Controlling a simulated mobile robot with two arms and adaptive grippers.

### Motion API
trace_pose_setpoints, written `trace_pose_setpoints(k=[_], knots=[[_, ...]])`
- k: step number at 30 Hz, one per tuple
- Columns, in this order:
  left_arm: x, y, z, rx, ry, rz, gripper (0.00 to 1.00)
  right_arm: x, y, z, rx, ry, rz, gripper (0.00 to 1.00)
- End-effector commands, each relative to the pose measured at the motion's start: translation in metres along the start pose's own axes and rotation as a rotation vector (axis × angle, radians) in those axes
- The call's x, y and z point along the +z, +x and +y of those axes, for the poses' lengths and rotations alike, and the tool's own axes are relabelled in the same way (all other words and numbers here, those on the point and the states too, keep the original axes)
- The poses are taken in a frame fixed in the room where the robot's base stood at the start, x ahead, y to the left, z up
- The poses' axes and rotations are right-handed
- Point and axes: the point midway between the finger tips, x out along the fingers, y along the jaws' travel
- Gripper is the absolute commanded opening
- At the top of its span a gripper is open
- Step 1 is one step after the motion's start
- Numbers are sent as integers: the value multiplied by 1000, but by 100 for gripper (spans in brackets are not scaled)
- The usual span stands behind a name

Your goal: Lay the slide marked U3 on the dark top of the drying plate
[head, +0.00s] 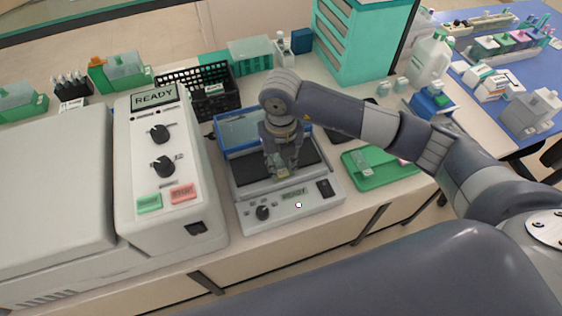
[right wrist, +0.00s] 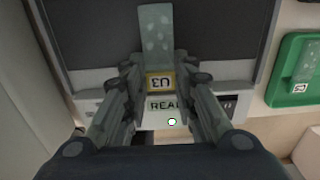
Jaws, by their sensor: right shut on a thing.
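The slide marked U3 (right wrist: 158,50) is a pale, glassy strip with a yellow-edged label; the label reads upside down in the right wrist view. My right gripper (right wrist: 160,84) is shut on its label end, and the clear end points away over the dark top. The drying plate (head: 290,207) has a dark top (head: 241,174), which also shows in the right wrist view (right wrist: 90,35). My right gripper in the head view (head: 282,170) is over the front part of that top. I cannot tell whether the slide touches it. My left gripper is not in view.
A grey machine with a READY display (head: 153,97) stands close on the left. A black basket (head: 222,103) and a teal drawer cabinet (head: 357,50) stand behind.

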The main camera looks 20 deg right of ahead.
Motion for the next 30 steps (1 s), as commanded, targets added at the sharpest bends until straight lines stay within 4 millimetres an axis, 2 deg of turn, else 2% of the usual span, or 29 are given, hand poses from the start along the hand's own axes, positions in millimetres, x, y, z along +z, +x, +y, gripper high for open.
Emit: trace_pose_setpoints(k=[3,30], knots=[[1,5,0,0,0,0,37,0,5,0,0,0,-1,2],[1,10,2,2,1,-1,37,0,9,0,0,-1,0,2]])
